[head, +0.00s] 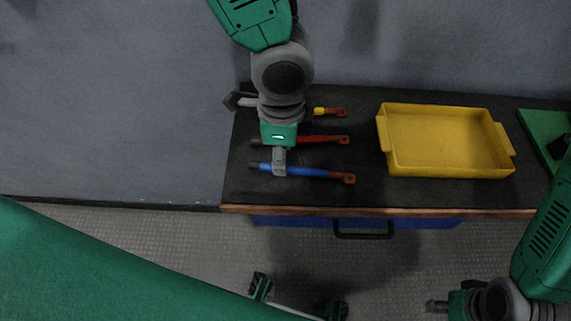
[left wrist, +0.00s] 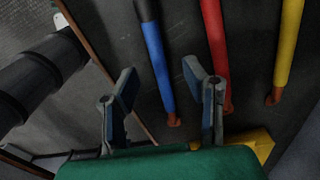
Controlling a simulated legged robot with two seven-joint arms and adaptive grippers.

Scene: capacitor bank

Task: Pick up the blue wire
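The blue wire (head: 310,172) lies on the dark tabletop, nearest its front edge, with a copper end at the right and a dark end at the left. My left gripper (head: 279,167) is over the blue wire, left of its middle, and hides a part of it. In the left wrist view my left gripper's fingers (left wrist: 165,95) are apart. The blue wire (left wrist: 154,50) shows between them, with its copper tip lower down. I cannot tell whether they touch it. My right gripper (head: 437,306) is at the lower right, away from the table, and its fingers cannot be told apart.
A red wire (head: 318,139) and a yellow wire (head: 319,111) lie behind the blue one, partly hidden by my left arm. A yellow tray (head: 447,172) stands to the right. A black handle (head: 363,235) is on the blue drawer front. A green object (head: 540,127) is at the far right.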

